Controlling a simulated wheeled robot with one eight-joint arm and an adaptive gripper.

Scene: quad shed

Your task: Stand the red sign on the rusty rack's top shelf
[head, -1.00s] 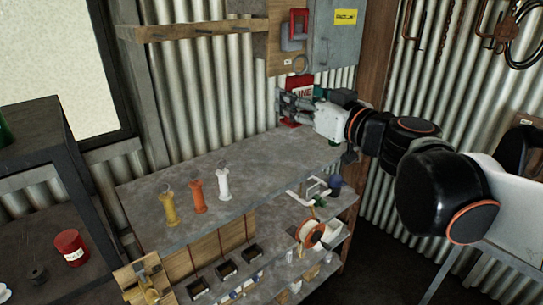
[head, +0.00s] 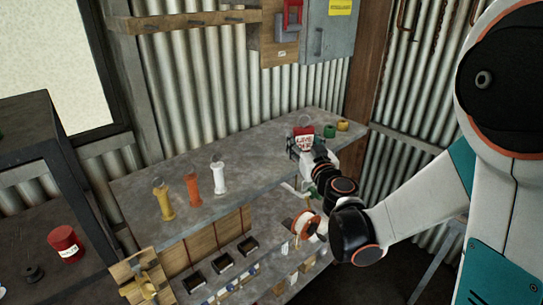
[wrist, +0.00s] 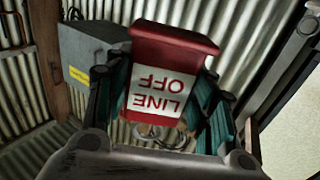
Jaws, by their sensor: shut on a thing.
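The red sign (head: 305,131) has a white panel, which reads LINE OFF upside down in the wrist view (wrist: 166,75). My gripper (head: 303,147) is shut on it, with fingers on both sides of the sign. In the head view the sign is over the right part of the worn grey top shelf (head: 252,160) of the middle rack. I cannot tell whether its lower edge touches the shelf, as my gripper hides it. I take this middle rack to be the rusty rack; a dark rack (head: 28,120) stands at the left.
A yellow (head: 163,198), an orange (head: 192,188) and a white bottle-like item (head: 218,174) stand along the shelf's left half. Green (head: 329,131) and yellow (head: 343,125) items stand close right of the sign. A grey wall cabinet (head: 327,35) hangs behind. The shelf's middle is clear.

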